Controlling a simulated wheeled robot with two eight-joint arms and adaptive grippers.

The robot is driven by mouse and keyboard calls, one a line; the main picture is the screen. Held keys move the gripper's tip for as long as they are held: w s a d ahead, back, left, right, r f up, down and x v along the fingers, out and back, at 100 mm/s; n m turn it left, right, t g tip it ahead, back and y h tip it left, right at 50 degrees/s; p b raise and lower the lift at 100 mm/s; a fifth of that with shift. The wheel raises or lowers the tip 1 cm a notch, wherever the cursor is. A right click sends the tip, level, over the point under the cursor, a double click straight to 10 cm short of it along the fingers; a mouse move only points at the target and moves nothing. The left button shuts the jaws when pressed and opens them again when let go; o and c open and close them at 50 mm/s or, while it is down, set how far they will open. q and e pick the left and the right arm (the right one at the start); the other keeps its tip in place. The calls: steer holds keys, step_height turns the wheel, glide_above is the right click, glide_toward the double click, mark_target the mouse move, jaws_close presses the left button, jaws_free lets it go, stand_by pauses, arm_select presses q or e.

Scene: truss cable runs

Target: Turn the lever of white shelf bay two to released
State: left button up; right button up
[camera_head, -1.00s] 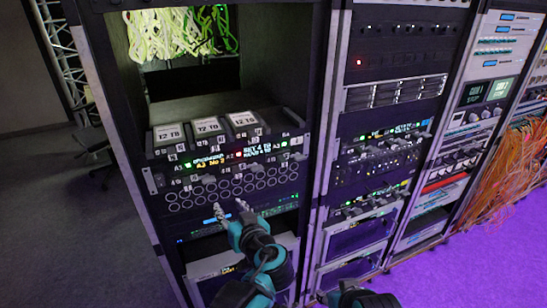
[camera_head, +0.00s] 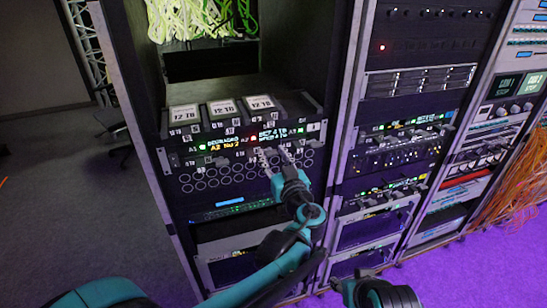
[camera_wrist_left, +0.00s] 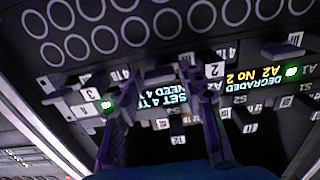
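A dark rack unit (camera_head: 240,186) carries a row of small levers and number tags above round holes. Its lit displays read about "DEGRADED A2 No 2" and "SET 4 TB NEED 4 TB". My left gripper (camera_head: 275,154) is at this row, right of its middle. In the left wrist view the row is upside down. The two fingers (camera_wrist_left: 160,88) stand apart there, with a small dark lever (camera_wrist_left: 158,76) between or just behind them. The tag "2" (camera_wrist_left: 214,70) is beside the right finger. Contact cannot be told. Which lever belongs to white shelf bay two is unclear.
Three boxes labelled "12 TB" (camera_head: 222,108) sit on top of the unit. Pale cables (camera_head: 195,18) hang above. More racks (camera_head: 400,125) stand to the right, with orange cables (camera_head: 520,175) at the far right.

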arm_select(q)
steer(key=c, duration=0.9)
steer(key=m+p, duration=0.1)
steer(key=m, duration=0.3)
steer(key=shift+d+m, duration=0.1)
steer(key=shift+m, duration=0.2)
steer(key=m+p, duration=0.1)
steer(key=m, duration=0.8)
steer(key=shift+d+f, duration=0.1)
steer(key=shift+f+m+p, duration=0.1)
steer(key=shift+m+p, duration=0.25)
steer(key=shift+m, duration=1.85)
